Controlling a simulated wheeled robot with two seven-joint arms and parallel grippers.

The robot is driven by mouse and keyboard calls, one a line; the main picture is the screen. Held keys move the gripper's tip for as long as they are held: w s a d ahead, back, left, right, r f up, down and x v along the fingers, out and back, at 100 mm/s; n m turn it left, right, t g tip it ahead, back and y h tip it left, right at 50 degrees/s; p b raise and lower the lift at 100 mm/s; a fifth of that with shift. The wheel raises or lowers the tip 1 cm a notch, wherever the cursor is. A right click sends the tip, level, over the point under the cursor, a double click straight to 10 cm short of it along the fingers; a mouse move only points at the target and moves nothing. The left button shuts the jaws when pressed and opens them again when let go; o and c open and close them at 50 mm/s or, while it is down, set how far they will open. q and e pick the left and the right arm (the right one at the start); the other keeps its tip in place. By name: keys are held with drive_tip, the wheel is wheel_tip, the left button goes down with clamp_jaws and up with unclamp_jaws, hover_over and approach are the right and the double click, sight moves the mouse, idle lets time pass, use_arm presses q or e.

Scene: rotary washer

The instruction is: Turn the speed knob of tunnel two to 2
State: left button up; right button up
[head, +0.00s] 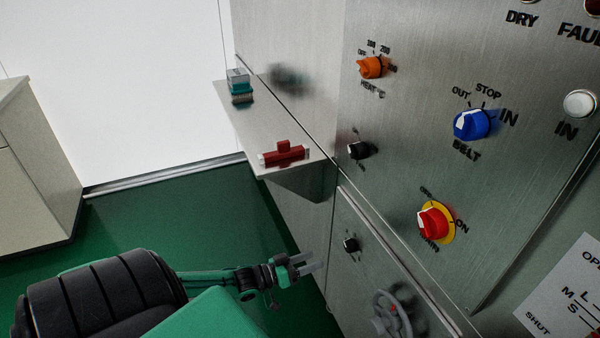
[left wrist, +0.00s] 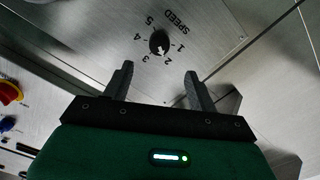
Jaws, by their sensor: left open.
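The speed knob (left wrist: 159,41) is a small round black knob with a light mark, on a steel panel under the printed word SPEED and the numbers 1 to 5. The light mark is on the side toward 2 and 3; its exact setting is too small to tell. In the head view a small black knob (head: 350,244) on the lower panel appears to be the same one. My left gripper (head: 312,265) is open and empty, just left of and below that knob. In the left wrist view its fingers (left wrist: 160,82) point toward the knob, apart from it. My right gripper is not in view.
The upper panel carries an orange heat knob (head: 373,67), another black knob (head: 358,150), a blue belt knob (head: 470,124) and a red-and-yellow switch (head: 434,222). A grey handwheel (head: 391,313) is below. A steel shelf (head: 250,130) with red and teal items juts out left.

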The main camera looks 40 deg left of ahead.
use_arm(q)
drive_tip(key=shift+v, duration=1.35)
drive_tip(key=s+f+g+y+p, duration=0.25)
drive_tip(key=s+f, duration=0.25)
drive_tip(key=f, duration=0.4)
drive_tip(key=s+f+m+g+y+p, duration=0.1)
drive_tip(key=s+f+g+y, duration=0.15)
drive_tip(key=s+f, duration=0.45)
drive_tip(key=s+f+g+y+p, duration=0.1)
drive_tip(key=s+f+g+p, duration=0.15)
drive_tip(key=f, duration=0.85)
drive_tip(key=s+d+f+m+g+p, duration=0.1)
drive_tip(key=s+d+f+g, duration=0.1)
drive_tip(key=s+d, duration=0.3)
drive_tip(key=s+d+f+m+g+p, duration=0.1)
drive_tip(key=s+d+f+g, duration=0.2)
drive_tip(key=s, duration=0.7)
drive_tip(key=s+d+f+m+g+p, duration=0.1)
drive_tip(key=s+d+f+g, duration=0.2)
drive_tip(key=s+d+f, duration=0.2)
drive_tip(key=s+d, duration=0.2)
drive_tip(key=s, duration=0.1)
drive_tip(key=shift+s+y, duration=0.35)
drive_tip(key=shift+y, duration=0.05)
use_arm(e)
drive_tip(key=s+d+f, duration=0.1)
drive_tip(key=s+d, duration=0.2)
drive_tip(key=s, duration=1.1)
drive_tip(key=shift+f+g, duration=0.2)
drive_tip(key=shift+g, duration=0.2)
